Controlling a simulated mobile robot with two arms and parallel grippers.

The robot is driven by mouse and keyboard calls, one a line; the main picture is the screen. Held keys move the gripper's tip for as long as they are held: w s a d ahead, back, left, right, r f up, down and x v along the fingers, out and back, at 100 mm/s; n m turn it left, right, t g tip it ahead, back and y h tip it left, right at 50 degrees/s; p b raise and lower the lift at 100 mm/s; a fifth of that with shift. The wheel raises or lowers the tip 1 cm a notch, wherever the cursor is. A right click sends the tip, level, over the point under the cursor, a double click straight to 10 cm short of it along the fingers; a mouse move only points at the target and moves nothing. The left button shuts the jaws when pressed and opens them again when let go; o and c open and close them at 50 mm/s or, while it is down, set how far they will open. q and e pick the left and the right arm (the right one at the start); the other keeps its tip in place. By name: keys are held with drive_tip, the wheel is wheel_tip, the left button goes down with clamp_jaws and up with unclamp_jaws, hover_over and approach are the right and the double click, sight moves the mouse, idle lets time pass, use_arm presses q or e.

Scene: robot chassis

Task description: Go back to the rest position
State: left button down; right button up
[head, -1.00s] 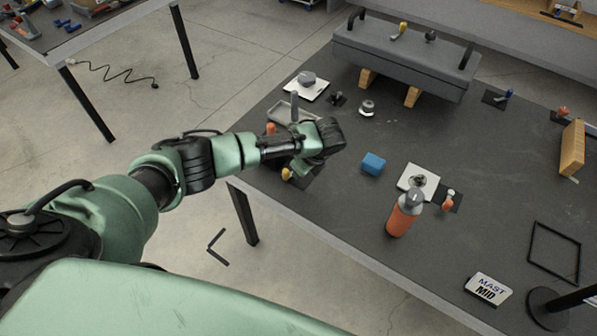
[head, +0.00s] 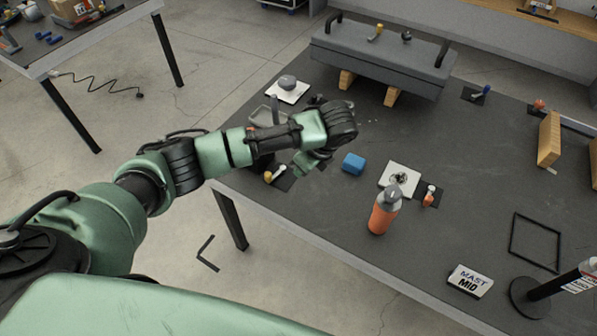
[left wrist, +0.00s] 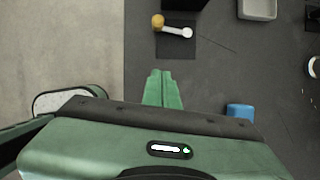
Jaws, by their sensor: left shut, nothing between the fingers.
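My left gripper (head: 305,163) hangs over the left part of the dark table (head: 300,215), fingers pointing down. In the left wrist view my left gripper (left wrist: 162,90) has its two green fingers together with nothing between them. A blue block (head: 353,163) lies on the table just right of the gripper, apart from it; it also shows in the left wrist view (left wrist: 240,112). A yellow-knobbed lever (head: 272,176) on a black plate sits just left of the fingers. My right gripper is not in view.
An orange bottle (head: 383,216) stands near the front edge by a white plate (head: 399,178). A grey chassis block (head: 380,60) rests on wooden supports behind.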

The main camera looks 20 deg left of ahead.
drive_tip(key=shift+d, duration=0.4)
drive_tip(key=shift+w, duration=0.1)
